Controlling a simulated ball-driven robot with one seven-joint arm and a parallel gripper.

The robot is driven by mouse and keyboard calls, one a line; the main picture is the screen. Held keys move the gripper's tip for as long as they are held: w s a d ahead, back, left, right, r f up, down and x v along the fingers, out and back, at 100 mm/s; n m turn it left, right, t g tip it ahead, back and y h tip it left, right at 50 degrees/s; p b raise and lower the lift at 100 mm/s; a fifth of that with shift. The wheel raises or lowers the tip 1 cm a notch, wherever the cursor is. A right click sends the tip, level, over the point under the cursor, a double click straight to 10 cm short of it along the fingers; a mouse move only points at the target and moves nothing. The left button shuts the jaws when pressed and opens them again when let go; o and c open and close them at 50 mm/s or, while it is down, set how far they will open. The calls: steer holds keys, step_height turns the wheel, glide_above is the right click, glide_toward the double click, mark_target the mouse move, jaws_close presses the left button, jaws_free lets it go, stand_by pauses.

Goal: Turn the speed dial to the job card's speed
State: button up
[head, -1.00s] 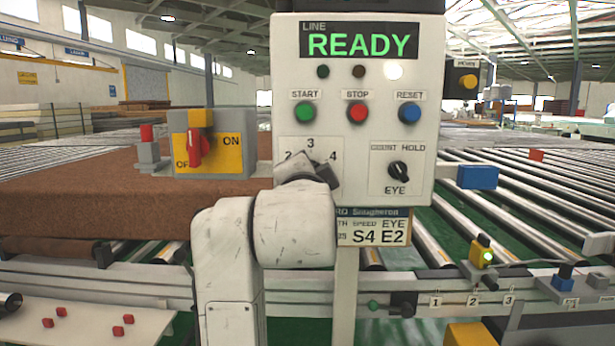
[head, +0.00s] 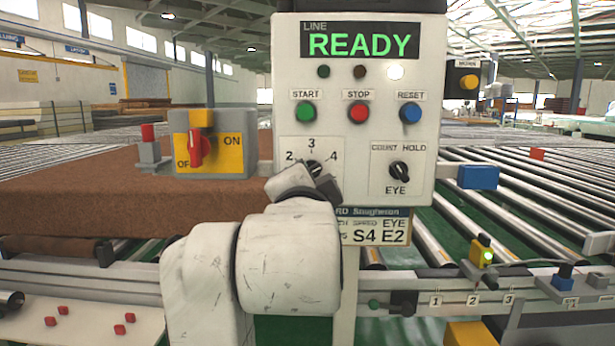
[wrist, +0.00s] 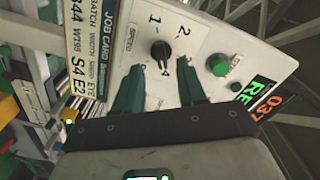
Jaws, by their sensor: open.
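The speed dial (head: 314,168) is a black knob on the white control panel (head: 290,80), with marks 2, 3 and 4 readable around it in the head view. My gripper covers its lower part there. In the wrist view the dial (wrist: 160,51) shows between and just beyond the fingertips of my open gripper (wrist: 162,67), apparently not gripped. I cannot tell for sure which number its pointer is on. The job card (head: 375,232) hangs under the panel and reads S4 E2. It also shows in the wrist view (wrist: 85,60).
Start (head: 305,112), stop (head: 358,113) and reset (head: 410,113) buttons sit above the dial. The count hold knob (head: 399,171) is to its right. The display (head: 360,43) reads READY. A red switch (head: 196,148) stands left over a brown mattress (head: 110,195).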

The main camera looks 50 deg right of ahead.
steer(key=v, duration=0.5)
stand_by(0.5)
step_height(320, 180, down, 31)
steer(key=n+g+y, duration=0.3)
steer(key=n+y, duration=0.5)
steer(key=n, duration=0.6)
steer(key=s+a+f+n+g+y, duration=0.3)
steer(key=s+f+n, duration=0.1)
steer(key=s+f, duration=0.65)
steer(key=s+a+f+n+g+y, duration=0.35)
steer(key=s+f, duration=0.55)
steer(key=f, duration=0.3)
step_height(320, 180, up, 21)
steer(key=p, duration=2.2)
steer(key=shift+s+r, duration=0.25)
